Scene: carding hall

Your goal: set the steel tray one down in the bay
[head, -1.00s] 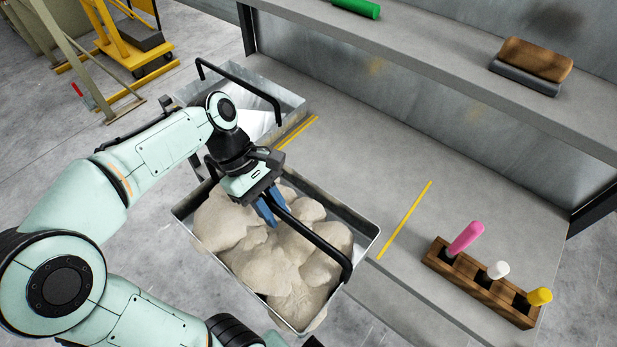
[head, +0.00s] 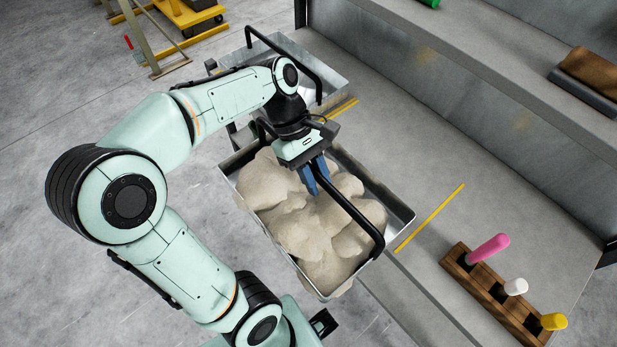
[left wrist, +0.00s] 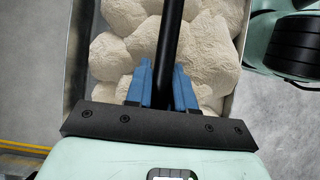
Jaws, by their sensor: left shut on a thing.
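The steel tray one (head: 296,291) is an open metal tray heaped with pale, lumpy fibre, with a black bar handle over it. My left gripper (head: 318,183) is shut on the handle (head: 356,216). In the left wrist view the blue fingers (left wrist: 162,85) sit on both sides of the black bar (left wrist: 170,45). The tray hangs level at the bench's front edge, partly out over the floor. The bay (head: 408,165) is the bare grey bench top between two yellow lines; the tray hides its front part. My right gripper is not in view.
A second steel tray (head: 335,82) with a black handle stands beyond the left yellow line. A wooden block (head: 490,290) with pink, white and yellow handles stands right of the right yellow line (head: 430,217). A shelf (head: 480,60) runs above the bench's back.

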